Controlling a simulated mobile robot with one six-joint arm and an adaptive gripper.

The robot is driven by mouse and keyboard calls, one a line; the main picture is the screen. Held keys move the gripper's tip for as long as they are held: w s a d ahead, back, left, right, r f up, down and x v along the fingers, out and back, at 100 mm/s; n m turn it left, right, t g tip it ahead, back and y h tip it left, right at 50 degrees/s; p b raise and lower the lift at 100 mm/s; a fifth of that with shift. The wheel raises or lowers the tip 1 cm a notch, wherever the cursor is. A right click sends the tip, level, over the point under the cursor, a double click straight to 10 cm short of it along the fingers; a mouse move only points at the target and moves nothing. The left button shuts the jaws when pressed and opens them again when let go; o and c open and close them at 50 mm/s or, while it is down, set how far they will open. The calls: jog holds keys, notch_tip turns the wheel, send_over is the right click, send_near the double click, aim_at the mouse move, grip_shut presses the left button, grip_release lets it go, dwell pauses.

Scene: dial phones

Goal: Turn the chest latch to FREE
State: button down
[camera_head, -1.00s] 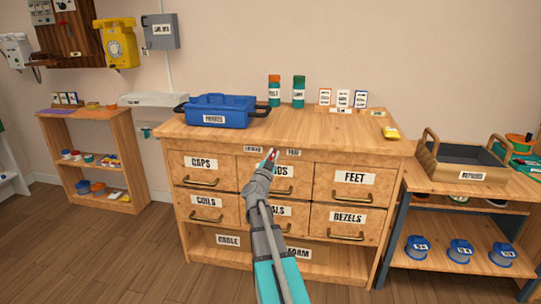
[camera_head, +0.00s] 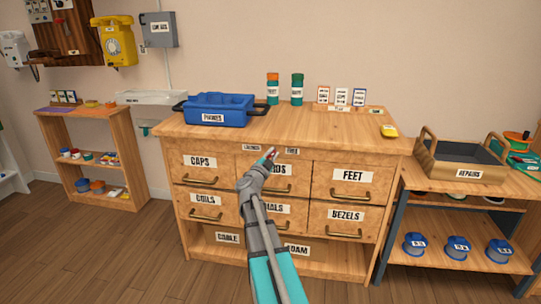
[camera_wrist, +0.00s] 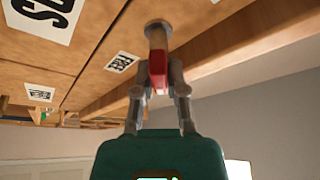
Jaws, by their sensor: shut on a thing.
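In the head view my gripper (camera_head: 270,154) is at the top front strip of the wooden chest (camera_head: 330,122), between the LOCKED label (camera_head: 252,147) and the FREE label (camera_head: 291,150). The FREE label also shows in the wrist view (camera_wrist: 121,62), left of the latch. In the head view my gripper hides most of the latch.
Drawers labelled CAPS (camera_head: 200,161) and FEET (camera_head: 353,175) are among several below the strip. A blue PHONES crate (camera_head: 214,108) stands on the chest top. A REPAIRS tray (camera_head: 473,173) is on the right bench. Open floor lies in front at left.

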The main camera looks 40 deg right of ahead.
jog(key=c, duration=1)
grip_release()
jog(key=shift+w+f, duration=0.2)
jog(key=shift+w, duration=0.05)
jog(key=shift+o, duration=0.2)
jog(key=shift+s, duration=0.1)
